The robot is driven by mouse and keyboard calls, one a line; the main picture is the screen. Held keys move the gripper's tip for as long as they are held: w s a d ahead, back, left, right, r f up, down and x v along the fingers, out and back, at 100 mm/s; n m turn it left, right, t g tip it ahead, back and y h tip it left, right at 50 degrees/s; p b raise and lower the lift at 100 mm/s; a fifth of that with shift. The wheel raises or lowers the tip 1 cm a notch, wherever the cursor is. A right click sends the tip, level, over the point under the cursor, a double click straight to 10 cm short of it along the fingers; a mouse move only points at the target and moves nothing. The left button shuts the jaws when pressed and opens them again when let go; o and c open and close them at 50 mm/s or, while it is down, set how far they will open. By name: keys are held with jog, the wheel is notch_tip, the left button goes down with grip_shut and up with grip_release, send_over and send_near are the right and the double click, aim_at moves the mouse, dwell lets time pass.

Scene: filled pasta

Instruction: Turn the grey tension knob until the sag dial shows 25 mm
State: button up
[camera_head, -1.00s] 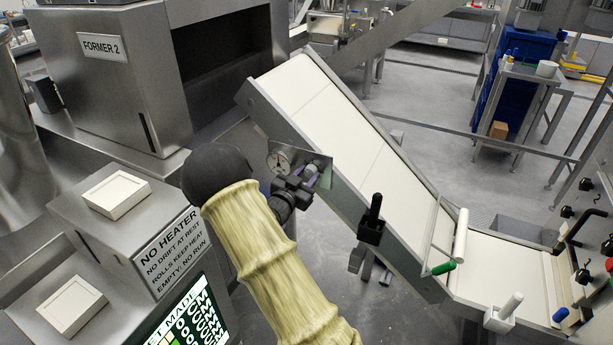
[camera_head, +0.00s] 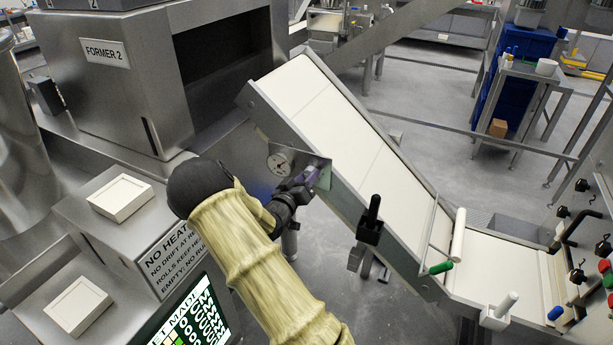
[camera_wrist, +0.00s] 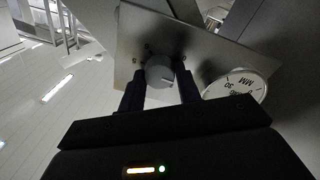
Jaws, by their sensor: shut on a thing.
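The grey tension knob (camera_wrist: 160,73) sits on a metal plate (camera_wrist: 130,45) in the wrist view. It sits between the two dark fingers of my gripper (camera_wrist: 160,88), which is shut on it. The sag dial (camera_wrist: 236,86) is a round white gauge to the right of the knob, marked MM with a 30 readable; its pointer is too small to read. The knob is largely hidden there by the fingers.
The sloping white conveyor (camera_head: 350,140) rises just beyond the plate. A black handle (camera_head: 371,222) stands on its near side. The FORMER 2 housing (camera_head: 110,75) is at upper left, and boxes with a screen (camera_head: 195,320) are at lower left.

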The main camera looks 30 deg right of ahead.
jog(key=shift+r+n, duration=0.1)
jog(key=shift+n, duration=0.3)
jog(key=o, duration=1)
jog(key=shift+c, duration=0.2)
jog(key=b+v, duration=0.3)
jog(key=v, duration=1.4)
jog(key=shift+a, duration=0.25)
